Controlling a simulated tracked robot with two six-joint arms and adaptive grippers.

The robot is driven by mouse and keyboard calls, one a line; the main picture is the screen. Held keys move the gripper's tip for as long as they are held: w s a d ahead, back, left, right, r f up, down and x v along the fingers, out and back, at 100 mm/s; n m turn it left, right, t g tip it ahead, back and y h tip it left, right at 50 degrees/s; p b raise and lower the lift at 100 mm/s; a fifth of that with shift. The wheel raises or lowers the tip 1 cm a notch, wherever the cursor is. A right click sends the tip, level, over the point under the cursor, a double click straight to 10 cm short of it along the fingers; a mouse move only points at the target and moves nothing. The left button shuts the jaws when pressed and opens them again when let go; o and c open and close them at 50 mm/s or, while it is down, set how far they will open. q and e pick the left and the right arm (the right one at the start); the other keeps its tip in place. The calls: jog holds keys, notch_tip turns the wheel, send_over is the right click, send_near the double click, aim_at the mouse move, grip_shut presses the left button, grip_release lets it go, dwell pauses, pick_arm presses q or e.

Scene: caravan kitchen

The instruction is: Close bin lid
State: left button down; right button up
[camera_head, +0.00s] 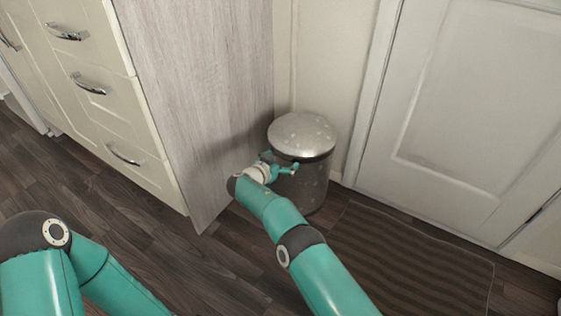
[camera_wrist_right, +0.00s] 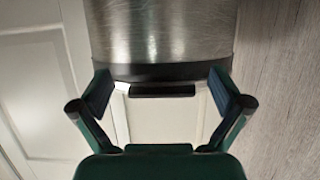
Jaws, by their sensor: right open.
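The round metal bin (camera_head: 313,190) stands on the floor between the cabinet side and the door. Its pale domed lid (camera_head: 302,133) rests over the top and looks level. I cannot tell whether it is fully flush. My right gripper (camera_head: 281,163) is open at the bin's front, just below the lid's near edge. In the right wrist view the bin (camera_wrist_right: 160,30) fills the top middle, with a black band and a small black tab (camera_wrist_right: 162,90) between my open fingers. Contact is not clear. My left gripper is out of view; only my left arm shows.
The grey wood-grain cabinet side (camera_head: 205,90) is close on the bin's left. A white panelled door (camera_head: 480,100) is on the right. A striped brown mat (camera_head: 410,260) lies in front of the door. Drawers with metal handles (camera_head: 92,84) are at the left.

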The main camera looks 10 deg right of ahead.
jog(key=shift+s+a+r, duration=0.1)
jog(key=shift+r, duration=0.05)
jog(key=v, duration=1.1)
jog(key=shift+s+a, duration=0.2)
jog(key=shift+s, duration=0.05)
